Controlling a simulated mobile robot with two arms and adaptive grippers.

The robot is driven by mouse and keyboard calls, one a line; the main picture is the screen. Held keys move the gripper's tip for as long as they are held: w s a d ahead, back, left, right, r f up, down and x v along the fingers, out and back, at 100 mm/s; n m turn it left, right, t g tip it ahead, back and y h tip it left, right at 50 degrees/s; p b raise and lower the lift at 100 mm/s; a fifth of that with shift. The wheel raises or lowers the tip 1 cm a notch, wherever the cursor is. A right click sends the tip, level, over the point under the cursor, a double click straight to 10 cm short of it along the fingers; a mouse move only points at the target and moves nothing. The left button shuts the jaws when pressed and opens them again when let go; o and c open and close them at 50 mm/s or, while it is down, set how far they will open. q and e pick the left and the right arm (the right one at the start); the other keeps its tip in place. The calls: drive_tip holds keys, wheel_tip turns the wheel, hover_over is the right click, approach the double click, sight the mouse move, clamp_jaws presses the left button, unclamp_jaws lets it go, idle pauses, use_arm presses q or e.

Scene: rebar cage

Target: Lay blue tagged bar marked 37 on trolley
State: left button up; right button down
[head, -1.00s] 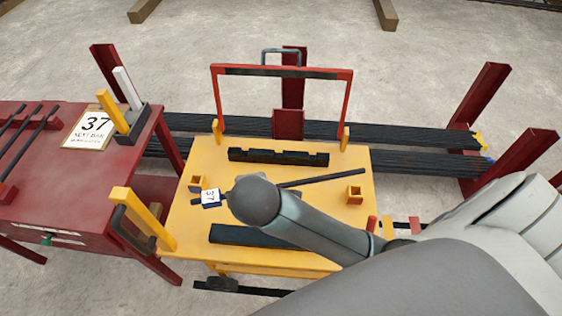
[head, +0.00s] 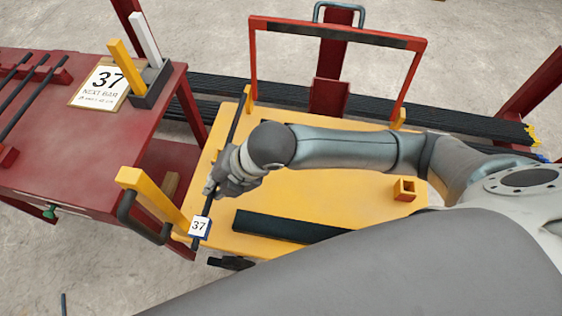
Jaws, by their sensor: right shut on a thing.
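The dark bar (head: 237,122) has a white tag with blue edges marked 37 (head: 199,227) near its near end. My right gripper (head: 222,184) is shut on the bar around its middle. The bar runs from the far left corner of the yellow trolley (head: 320,202) to its near left corner, over the trolley's left edge. I cannot tell whether it touches the trolley top. My right forearm crosses over the trolley and hides part of its top. My left gripper is not in view.
A yellow post (head: 150,195) and red frame (head: 340,30) rise at the trolley's edges. A dark block (head: 290,226) lies on top. Bundled bars lie behind.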

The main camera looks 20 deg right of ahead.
drive_tip(key=d+f, duration=0.2)
drive_tip(key=d, duration=0.1)
drive_tip(key=d+f, duration=0.3)
drive_tip(key=d, duration=0.1)
drive_tip(key=w+d+f, duration=0.1)
drive_tip(key=d+f, duration=0.2)
drive_tip(key=d, duration=0.1)
drive_tip(key=shift+f+b, duration=0.1)
drive_tip(key=shift+b, duration=0.2)
drive_tip(key=shift+d+f, duration=0.15)
drive_tip(key=shift+f, duration=0.75)
drive_tip(key=shift+d+f, duration=0.1)
drive_tip(key=shift+f, duration=0.75)
drive_tip(key=c, duration=1.8)
unclamp_jaws()
drive_tip(key=shift+s+f, duration=0.1)
drive_tip(key=shift+f, duration=0.05)
drive_tip(key=o, duration=0.3)
drive_tip(key=shift+o, duration=0.2)
